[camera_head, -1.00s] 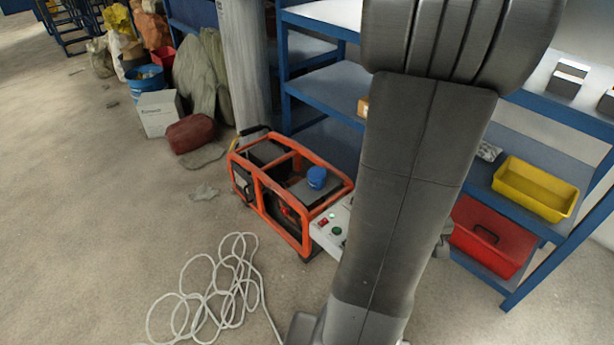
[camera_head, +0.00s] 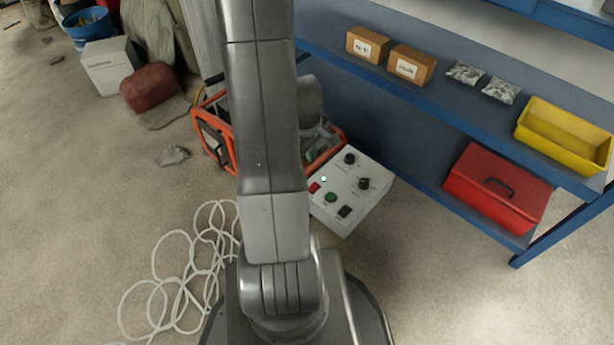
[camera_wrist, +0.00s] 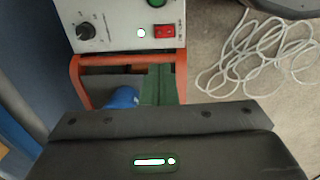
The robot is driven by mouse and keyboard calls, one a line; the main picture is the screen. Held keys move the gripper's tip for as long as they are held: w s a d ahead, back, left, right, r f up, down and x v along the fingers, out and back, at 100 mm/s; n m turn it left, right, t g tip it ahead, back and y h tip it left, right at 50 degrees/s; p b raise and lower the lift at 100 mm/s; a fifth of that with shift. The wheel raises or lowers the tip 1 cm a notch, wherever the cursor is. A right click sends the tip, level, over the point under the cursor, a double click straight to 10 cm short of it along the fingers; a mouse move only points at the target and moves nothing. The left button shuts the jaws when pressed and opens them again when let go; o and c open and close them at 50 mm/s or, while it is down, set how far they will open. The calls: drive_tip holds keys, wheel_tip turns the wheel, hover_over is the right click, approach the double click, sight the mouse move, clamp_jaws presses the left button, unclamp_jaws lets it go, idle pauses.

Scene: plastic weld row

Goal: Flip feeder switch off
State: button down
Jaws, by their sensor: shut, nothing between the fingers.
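A white control box (camera_head: 347,205) stands beside the orange-framed machine. The labels are too small to read, so I cannot tell which is the feeder switch. In the wrist view the red switch (camera_wrist: 164,31) and the lamp (camera_wrist: 141,33) show near the top. My gripper (camera_wrist: 160,68) is shut and empty, its green fingers pointing toward the box, below the red switch in the picture. Contact cannot be judged.
The orange frame (camera_head: 226,160) is partly hidden behind my arm. A blue shelf (camera_head: 470,130) stands right, holding cardboard boxes (camera_head: 411,65), a yellow bin (camera_head: 565,137) and a red toolbox (camera_head: 497,189). Looped white cable (camera_head: 165,270) lies on the floor at left.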

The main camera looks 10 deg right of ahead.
sight(314, 186)
drive_tip(key=shift+f, duration=0.1)
drive_tip(key=f+b, duration=0.2)
drive_tip(key=f, duration=0.2)
drive_tip(key=d+f+b, duration=0.1)
drive_tip(key=f+b, duration=0.1)
drive_tip(key=f, duration=0.3)
drive_tip(key=w+f+b, duration=0.1)
drive_tip(key=f+b, duration=0.1)
drive_tip(key=f, duration=0.2)
drive_tip(key=shift+d+f+b, duration=0.2)
drive_tip(key=shift+f+b, duration=0.15)
drive_tip(key=shift+b, duration=0.05)
drive_tip(key=shift+f, duration=0.3)
drive_tip(key=shift+b, duration=0.3)
drive_tip(key=shift+s+a+f, duration=0.1)
drive_tip(key=shift+s+a, duration=0.1)
drive_tip(key=shift+s, duration=0.05)
drive_tip(key=shift+s+a+b, duration=0.3)
drive_tip(key=shift+a+b, duration=0.1)
drive_tip(key=shift+b, duration=0.1)
